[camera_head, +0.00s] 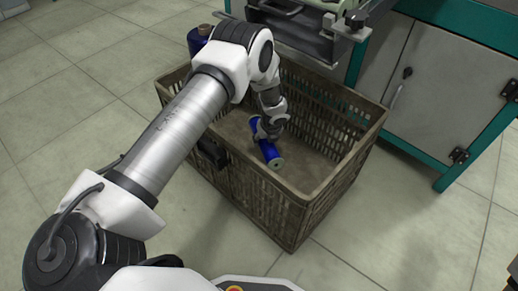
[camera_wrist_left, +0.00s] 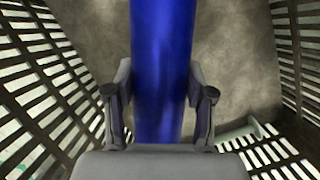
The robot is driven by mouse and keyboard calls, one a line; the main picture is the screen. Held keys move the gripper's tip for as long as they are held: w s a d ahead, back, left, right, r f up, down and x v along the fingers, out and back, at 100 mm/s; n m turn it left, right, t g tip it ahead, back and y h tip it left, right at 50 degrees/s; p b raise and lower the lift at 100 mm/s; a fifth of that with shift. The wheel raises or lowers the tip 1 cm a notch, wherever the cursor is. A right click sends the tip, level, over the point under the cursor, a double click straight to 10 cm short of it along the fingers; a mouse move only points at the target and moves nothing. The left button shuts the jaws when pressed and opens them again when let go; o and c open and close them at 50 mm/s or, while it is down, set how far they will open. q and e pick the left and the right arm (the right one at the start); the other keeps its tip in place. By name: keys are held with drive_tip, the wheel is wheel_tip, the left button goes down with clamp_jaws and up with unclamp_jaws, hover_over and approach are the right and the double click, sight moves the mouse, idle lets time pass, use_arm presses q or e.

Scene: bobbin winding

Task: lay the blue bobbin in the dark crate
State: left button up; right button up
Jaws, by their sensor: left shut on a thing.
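The blue bobbin (camera_head: 267,150) is inside the dark crate (camera_head: 290,212), near its middle, lying at a slant in the head view. My left gripper (camera_head: 268,130) reaches down into the crate and is shut on the bobbin. In the left wrist view the bobbin (camera_wrist_left: 161,60) runs lengthwise between the two fingers of my left gripper (camera_wrist_left: 160,98), which press on its sides. The slatted crate walls (camera_wrist_left: 38,75) stand on both sides. I cannot tell whether the bobbin touches the crate floor. My right gripper is not in view.
Another dark blue bobbin (camera_head: 198,38) stands behind the crate at the upper left. A teal-framed machine with a grey cabinet (camera_head: 445,95) stands close behind and right of the crate. The tiled floor (camera_head: 75,110) is clear at the left.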

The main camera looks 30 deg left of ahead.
sight(272, 156)
use_arm(q)
wheel_tip(272, 156, down, 8)
drive_tip(key=b, duration=0.4)
drive_tip(key=shift+f, duration=0.65)
drive_tip(key=o, duration=1.4)
drive_tip(key=shift+c, duration=0.2)
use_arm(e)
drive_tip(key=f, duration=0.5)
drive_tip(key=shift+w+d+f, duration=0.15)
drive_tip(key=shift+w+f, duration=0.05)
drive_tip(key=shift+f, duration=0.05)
use_arm(q)
drive_tip(key=p+v, duration=0.6)
drive_tip(key=v, duration=0.7)
drive_tip(key=shift+w+a+p, duration=0.1)
drive_tip(key=shift+a+p, duration=0.1)
drive_tip(key=shift+p, duration=0.1)
drive_tip(key=shift+d+r, duration=0.1)
drive_tip(key=shift+r, duration=0.1)
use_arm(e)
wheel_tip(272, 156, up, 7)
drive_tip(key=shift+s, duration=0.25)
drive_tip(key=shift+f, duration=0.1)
